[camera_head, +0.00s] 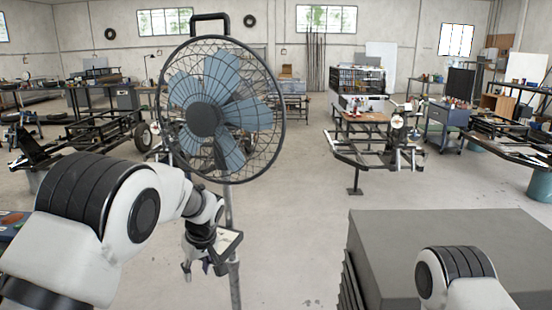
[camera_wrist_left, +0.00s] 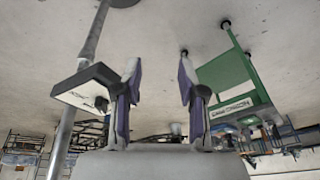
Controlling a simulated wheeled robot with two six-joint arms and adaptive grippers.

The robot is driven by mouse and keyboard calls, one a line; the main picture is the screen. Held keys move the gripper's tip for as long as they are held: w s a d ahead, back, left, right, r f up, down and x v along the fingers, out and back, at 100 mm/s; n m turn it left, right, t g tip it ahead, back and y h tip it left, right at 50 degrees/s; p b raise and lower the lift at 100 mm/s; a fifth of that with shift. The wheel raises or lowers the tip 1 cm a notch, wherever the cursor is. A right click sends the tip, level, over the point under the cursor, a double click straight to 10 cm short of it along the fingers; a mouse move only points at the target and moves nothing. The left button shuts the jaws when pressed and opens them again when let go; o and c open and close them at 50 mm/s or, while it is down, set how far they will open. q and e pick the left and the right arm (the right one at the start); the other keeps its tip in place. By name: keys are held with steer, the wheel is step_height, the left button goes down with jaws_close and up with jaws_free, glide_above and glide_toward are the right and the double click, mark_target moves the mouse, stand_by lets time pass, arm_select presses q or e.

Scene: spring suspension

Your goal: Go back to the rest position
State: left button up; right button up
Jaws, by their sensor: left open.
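My left gripper (camera_head: 204,266) hangs below my left wrist in the head view, pointing down, in front of and left of the fan's pole. In the left wrist view its two purple and grey fingers (camera_wrist_left: 159,78) stand apart with nothing between them. Only bare floor shows beyond the fingertips. My right arm (camera_head: 458,276) shows only as a white and black joint at the lower right of the head view. My right gripper is out of sight.
A blue-bladed caged fan (camera_head: 206,119) stands on a metal pole (camera_wrist_left: 77,98) close to my left gripper. A grey cabinet (camera_head: 455,232) stands at the lower right, beside my right arm. A metal frame (camera_head: 372,155) is farther back. The floor (camera_head: 295,225) between is clear.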

arm_select(q)
steer(key=s+a+f+g+h, duration=0.1)
steer(key=s+a+f+g, duration=0.2)
steer(key=s+f, duration=1)
steer(key=s+a+f+g+h, duration=0.1)
steer(key=s+a+f+g, duration=0.15)
steer(key=s+f, duration=0.95)
steer(key=s+f+m+t, duration=0.2)
steer(key=s+m, duration=0.5)
steer(key=s, duration=0.9)
steer(key=shift+s+a+t+h, duration=0.2)
steer(key=shift+s+t+h, duration=0.15)
steer(key=shift+t, duration=0.4)
steer(key=shift+s+f, duration=0.1)
